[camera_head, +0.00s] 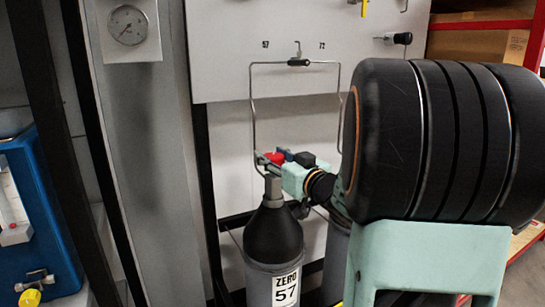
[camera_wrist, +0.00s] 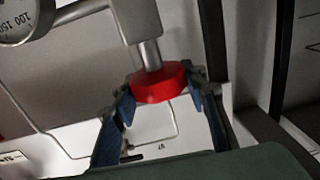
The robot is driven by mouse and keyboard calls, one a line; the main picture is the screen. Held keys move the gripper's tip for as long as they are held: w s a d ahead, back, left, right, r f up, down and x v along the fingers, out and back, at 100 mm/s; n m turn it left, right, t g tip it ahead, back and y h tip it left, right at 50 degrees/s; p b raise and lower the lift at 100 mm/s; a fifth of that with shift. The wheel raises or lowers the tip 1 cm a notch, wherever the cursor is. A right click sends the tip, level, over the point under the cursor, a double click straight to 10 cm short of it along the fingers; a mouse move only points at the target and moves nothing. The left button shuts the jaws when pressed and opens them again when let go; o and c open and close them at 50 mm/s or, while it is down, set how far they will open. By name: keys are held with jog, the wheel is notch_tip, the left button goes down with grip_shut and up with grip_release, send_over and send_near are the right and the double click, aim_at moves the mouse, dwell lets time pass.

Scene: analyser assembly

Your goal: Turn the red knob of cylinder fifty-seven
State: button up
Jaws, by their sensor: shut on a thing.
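The red knob (camera_head: 274,158) is at the valve on top of the grey cylinder fifty-seven (camera_head: 258,283), which has a black shoulder and a label reading "ZERO 57". In the wrist view the red knob (camera_wrist: 160,83) sits on a metal stem below a grey valve body (camera_wrist: 122,17). My gripper (camera_wrist: 160,88) is shut on the red knob, with one blue-padded finger on each side of it. In the head view my gripper (camera_head: 283,165) reaches the valve from the right. My arm hides much of the right side there.
A second grey cylinder (camera_head: 335,262) stands just right of cylinder fifty-seven, partly hidden. Thin metal tubes (camera_head: 252,105) run up to a white panel (camera_head: 230,45). A gauge (camera_head: 129,25) is at upper left. A blue unit (camera_head: 35,200) stands at the left edge.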

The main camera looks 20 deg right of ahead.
jog(key=shift+y+p, duration=0.4)
jog(key=shift+d+r+n+y+p, duration=0.1)
jog(key=shift+r+n+y+p, duration=0.05)
jog(key=shift+n+y+p, duration=0.65)
jog(key=n+g+y+p, duration=0.2)
jog(key=n+y+p, duration=0.1)
jog(key=y+p, duration=0.1)
jog(key=shift+y+p, duration=0.3)
jog(key=shift+y, duration=0.1)
jog(key=n+g+y+p, duration=0.4)
jog(key=g+y+p, duration=0.1)
jog(key=shift+s+a+n, duration=0.1)
jog(key=shift+a+n, duration=0.1)
jog(key=shift+n, duration=0.2)
jog(key=shift+f+g+y, duration=0.2)
jog(key=shift+g+y, duration=0.1)
jog(key=shift+y, duration=0.1)
jog(key=o, duration=1.2)
